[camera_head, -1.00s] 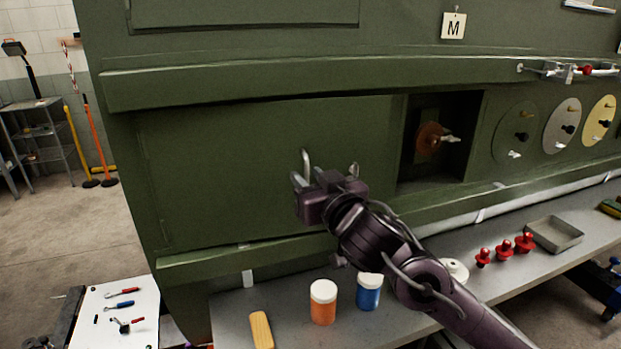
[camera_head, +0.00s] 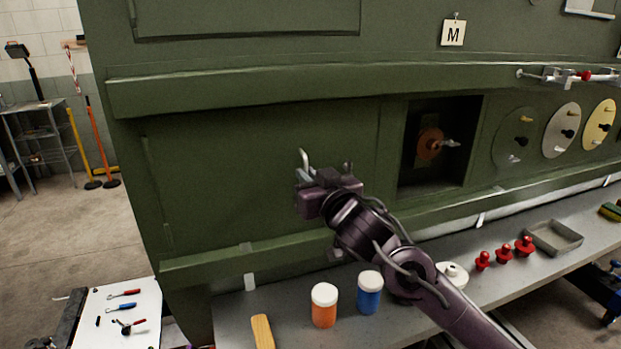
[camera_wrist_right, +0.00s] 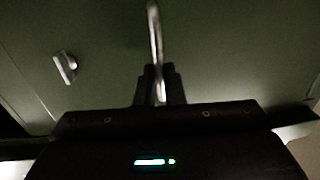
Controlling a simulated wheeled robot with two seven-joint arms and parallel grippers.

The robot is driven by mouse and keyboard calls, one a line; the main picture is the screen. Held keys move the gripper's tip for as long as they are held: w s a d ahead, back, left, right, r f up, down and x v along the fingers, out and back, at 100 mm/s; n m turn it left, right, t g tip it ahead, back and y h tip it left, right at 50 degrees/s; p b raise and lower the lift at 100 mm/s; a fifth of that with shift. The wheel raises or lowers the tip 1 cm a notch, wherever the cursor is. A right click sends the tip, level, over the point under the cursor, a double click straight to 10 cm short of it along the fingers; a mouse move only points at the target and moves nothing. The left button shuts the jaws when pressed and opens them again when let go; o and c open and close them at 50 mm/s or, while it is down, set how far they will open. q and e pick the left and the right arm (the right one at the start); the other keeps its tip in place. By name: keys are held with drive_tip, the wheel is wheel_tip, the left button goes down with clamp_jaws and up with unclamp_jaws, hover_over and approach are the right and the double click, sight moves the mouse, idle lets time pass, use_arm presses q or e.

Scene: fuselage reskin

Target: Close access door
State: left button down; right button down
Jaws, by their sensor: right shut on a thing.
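The access door is a broad flat green panel (camera_head: 230,165) in the green fuselage side, left of a dark square opening. It appears nearly flush with the skin around it; I cannot tell whether a small gap remains. My right gripper (camera_head: 325,178) is in front of the panel's lower right part. In the right wrist view my right gripper (camera_wrist_right: 160,85) is shut on a thin metal handle (camera_wrist_right: 154,35) that stands out from the panel. A bent metal rod (camera_head: 305,159) shows above the gripper in the head view. My left gripper is out of view.
The dark opening (camera_head: 408,165) holds an orange disc with a fitting. Round plates line the skin to its right. The grey bench (camera_head: 285,328) below carries an orange jar (camera_head: 324,304), a blue jar (camera_head: 369,292), red knobs and a metal tray (camera_head: 553,228).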

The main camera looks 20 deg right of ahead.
drive_tip(key=shift+w+d+r, duration=0.1)
drive_tip(key=shift+d+r, duration=0.05)
drive_tip(key=c, duration=1.8)
unclamp_jaws()
drive_tip(key=shift+o, duration=1.4)
drive_tip(key=shift+w, duration=0.2)
drive_tip(key=shift+s, duration=0.1)
drive_tip(key=s+d+b, duration=0.1)
drive_tip(key=s, duration=0.6)
drive_tip(key=shift+s+b, duration=0.3)
